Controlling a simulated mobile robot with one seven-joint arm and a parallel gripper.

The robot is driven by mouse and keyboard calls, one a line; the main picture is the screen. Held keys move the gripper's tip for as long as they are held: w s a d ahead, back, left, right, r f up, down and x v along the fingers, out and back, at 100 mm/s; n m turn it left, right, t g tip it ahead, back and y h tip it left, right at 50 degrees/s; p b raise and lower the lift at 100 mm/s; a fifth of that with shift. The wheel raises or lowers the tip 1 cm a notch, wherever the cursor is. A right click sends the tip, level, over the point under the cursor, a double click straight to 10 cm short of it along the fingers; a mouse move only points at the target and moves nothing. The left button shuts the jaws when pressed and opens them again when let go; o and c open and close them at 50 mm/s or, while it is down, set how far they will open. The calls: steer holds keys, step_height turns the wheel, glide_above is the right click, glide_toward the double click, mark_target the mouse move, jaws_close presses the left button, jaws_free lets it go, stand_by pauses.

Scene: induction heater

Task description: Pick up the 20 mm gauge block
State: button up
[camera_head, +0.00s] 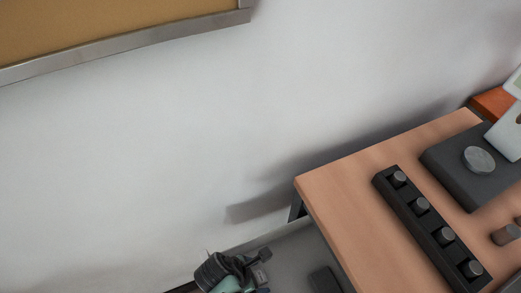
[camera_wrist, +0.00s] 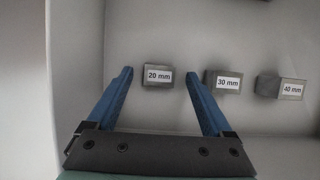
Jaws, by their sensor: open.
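The 20 mm gauge block (camera_wrist: 158,75) is a small grey block with a white "20 mm" label, lying on a light grey surface in the wrist view. My gripper (camera_wrist: 160,74) is open, with one blue finger to the left of the block and one to the right. A gap shows on each side, so neither finger appears to touch it. How far the fingertips are above the surface I cannot tell. In the head view, the block cannot be made out clearly.
The 30 mm block (camera_wrist: 223,80) lies just right of my right finger, with the 40 mm block (camera_wrist: 280,87) beyond it. A pale wall or edge (camera_wrist: 76,60) runs along the left. In the head view, a wooden table (camera_head: 340,195) bears a black rack (camera_head: 409,210) of several cylinders.

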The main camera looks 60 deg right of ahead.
steer(key=shift+d+f, duration=0.1)
steer(key=shift+f, duration=0.2)
jaws_close()
steer(key=shift+r, duration=0.1)
